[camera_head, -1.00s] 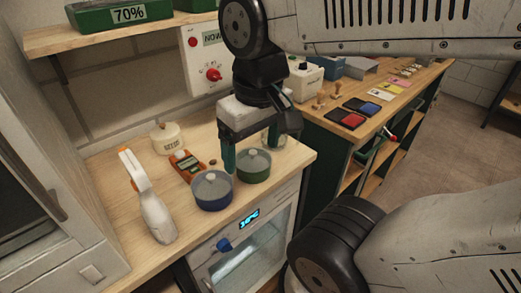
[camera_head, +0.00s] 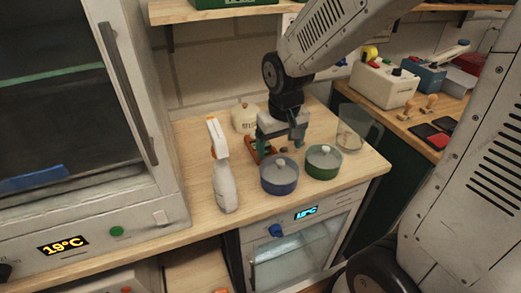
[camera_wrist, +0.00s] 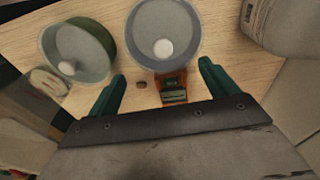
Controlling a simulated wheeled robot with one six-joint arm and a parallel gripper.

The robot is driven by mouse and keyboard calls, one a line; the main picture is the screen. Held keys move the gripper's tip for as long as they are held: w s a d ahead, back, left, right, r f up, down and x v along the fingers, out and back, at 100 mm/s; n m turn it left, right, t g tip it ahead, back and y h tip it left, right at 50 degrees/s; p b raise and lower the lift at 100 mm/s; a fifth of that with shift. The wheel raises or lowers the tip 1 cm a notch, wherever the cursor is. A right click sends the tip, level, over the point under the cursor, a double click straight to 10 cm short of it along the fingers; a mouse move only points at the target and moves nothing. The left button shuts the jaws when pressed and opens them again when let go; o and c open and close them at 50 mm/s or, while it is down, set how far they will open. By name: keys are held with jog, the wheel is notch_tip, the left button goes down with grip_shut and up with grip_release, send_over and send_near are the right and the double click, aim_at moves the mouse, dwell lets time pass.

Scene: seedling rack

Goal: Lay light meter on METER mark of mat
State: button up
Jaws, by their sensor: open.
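The light meter (camera_wrist: 174,88), an orange device with a small display, lies on the wooden counter. In the wrist view it is between the green fingers of my gripper (camera_wrist: 162,74), closer to the right one, and its far end is hidden by a blue pot. In the head view the meter (camera_head: 252,150) is partly covered by my gripper (camera_head: 280,144), which is open and points down over it behind the blue pot. The fingers are not closed on it. I cannot make out the mat or its METER mark.
The blue lidded pot (camera_head: 279,178) and green lidded pot (camera_head: 323,163) stand just in front of my gripper. A white spray bottle (camera_head: 223,180) stands left, a cream SEEDS pot (camera_head: 244,118) behind, and a clear jug (camera_head: 356,128) right. The front left counter is clear.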

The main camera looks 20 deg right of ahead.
jog(key=shift+t, duration=0.9)
jog(key=w, duration=0.2)
jog(key=w+f, duration=0.1)
jog(key=w, duration=0.1)
jog(key=w+f, duration=0.1)
jog(key=w, duration=0.1)
jog(key=shift+a, duration=0.2)
jog(key=shift+w+r+t, duration=0.3)
jog(key=shift+w+t, duration=0.05)
jog(key=shift+w, duration=0.2)
jog(key=shift+w+r+t, duration=0.3)
jog(key=shift+w+t, duration=0.05)
jog(key=shift+w, duration=0.15)
jog(key=shift+w+f, duration=0.25)
jog(key=shift+a+x, duration=0.15)
jog(key=shift+x, duration=1.6)
jog(key=shift+a+x, duration=0.1)
jog(key=shift+x, duration=1.65)
jog(key=c, duration=1.3)
